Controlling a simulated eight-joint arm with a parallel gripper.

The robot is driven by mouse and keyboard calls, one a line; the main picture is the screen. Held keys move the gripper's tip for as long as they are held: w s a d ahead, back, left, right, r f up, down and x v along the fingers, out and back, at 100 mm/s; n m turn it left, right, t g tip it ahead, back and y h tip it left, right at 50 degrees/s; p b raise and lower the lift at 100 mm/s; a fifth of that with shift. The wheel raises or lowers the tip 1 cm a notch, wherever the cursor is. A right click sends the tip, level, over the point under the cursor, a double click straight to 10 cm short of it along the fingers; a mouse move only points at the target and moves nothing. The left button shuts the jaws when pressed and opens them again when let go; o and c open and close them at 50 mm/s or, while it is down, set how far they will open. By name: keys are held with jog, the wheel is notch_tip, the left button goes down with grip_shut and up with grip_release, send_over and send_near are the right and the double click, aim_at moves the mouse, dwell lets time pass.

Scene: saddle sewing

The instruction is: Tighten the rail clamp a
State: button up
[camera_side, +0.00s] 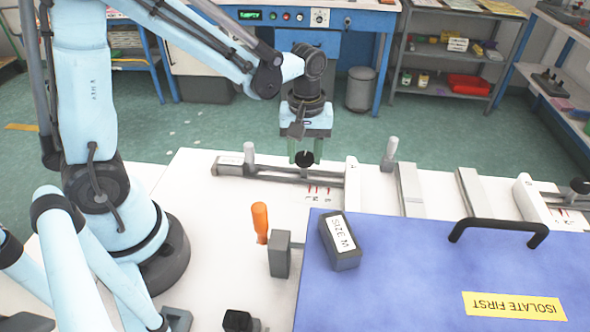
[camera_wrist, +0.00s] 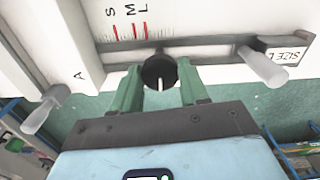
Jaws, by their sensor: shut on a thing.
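The rail clamp a is a round black knob (camera_wrist: 157,73) with a white line on its face, on a grey slotted rail (camera_wrist: 205,51). My gripper (camera_wrist: 160,66) has its two green fingers on either side of the knob and is shut on it. In the side view, my gripper (camera_side: 304,153) reaches down to the same knob (camera_side: 304,160) at the rail. A white block marked A (camera_wrist: 72,45) stands at one end of the rail. Red lines marked S, M and L (camera_wrist: 130,30) lie beside the rail, with the knob near L.
A block labelled SIZE L (camera_wrist: 290,55) with a light-grey handle (camera_wrist: 262,66) sits at the rail's other end. In the side view, a blue panel (camera_side: 400,285) carries a SIZE M block (camera_side: 340,240) and a black handle (camera_side: 498,225). An orange-handled toggle (camera_side: 260,222) stands beside it.

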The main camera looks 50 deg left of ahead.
aim_at(304, 156)
jog(key=m, duration=0.4)
jog(key=shift+m, duration=0.3)
jog(key=m, duration=0.3)
jog(key=shift+m, duration=0.4)
jog(key=m, duration=0.4)
jog(key=shift+m, duration=2.1)
jog(key=shift+a, duration=0.1)
jog(key=o, duration=1.1)
jog(key=shift+c, duration=0.2)
notch_tip(304, 156, up, 12)
